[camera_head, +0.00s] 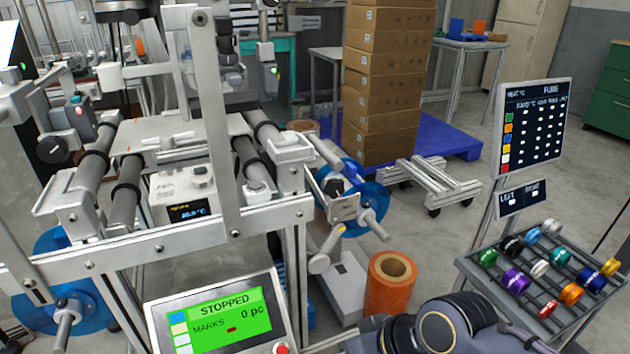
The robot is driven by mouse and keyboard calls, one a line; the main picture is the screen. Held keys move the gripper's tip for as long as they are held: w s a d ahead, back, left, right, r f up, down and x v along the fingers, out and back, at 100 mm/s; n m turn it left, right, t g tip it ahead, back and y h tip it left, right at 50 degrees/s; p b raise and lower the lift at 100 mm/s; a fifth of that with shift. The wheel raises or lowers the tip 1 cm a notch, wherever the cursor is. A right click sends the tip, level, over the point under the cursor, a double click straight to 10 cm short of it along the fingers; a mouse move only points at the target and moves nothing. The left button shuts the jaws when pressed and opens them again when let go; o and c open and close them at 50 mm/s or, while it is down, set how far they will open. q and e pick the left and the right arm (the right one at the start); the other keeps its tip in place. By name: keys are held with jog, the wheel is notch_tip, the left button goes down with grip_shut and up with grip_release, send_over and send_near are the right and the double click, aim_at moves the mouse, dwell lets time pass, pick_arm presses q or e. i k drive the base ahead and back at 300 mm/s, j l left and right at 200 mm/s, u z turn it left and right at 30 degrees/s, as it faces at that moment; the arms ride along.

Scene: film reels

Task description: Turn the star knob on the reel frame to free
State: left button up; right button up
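The reel frame (165,245) is a grey metal machine with rollers filling the left and middle of the head view. A blue reel (366,208) sits on a shaft at its right side, beside a metal bracket. A small black knob-like part (333,187) shows at that bracket; I cannot tell whether it is the star knob or how it is turned. Another blue reel (78,298) is at the lower left. Part of my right arm shows at the bottom, right of centre, but no gripper fingers can be made out. My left gripper is not in view.
A screen (222,318) reads STOPPED, 0 pc. An orange roll (391,284) stands on the floor right of the frame. A rack of coloured rolls (500,297) and a sign board (531,127) are at the right. Stacked cartons (381,95) stand behind on a blue pallet.

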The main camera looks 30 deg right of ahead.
aim_at(333, 188)
jog(key=k+l+u, duration=0.1)
jog(key=l, duration=0.25)
jog(key=k+l+u, duration=0.1)
jog(key=l, duration=0.3)
jog(key=k+l+u, duration=0.15)
jog(key=l, duration=0.2)
jog(key=k+l+u, duration=0.1)
jog(key=l, duration=0.25)
jog(key=k+l+u, duration=0.1)
jog(key=l, duration=0.25)
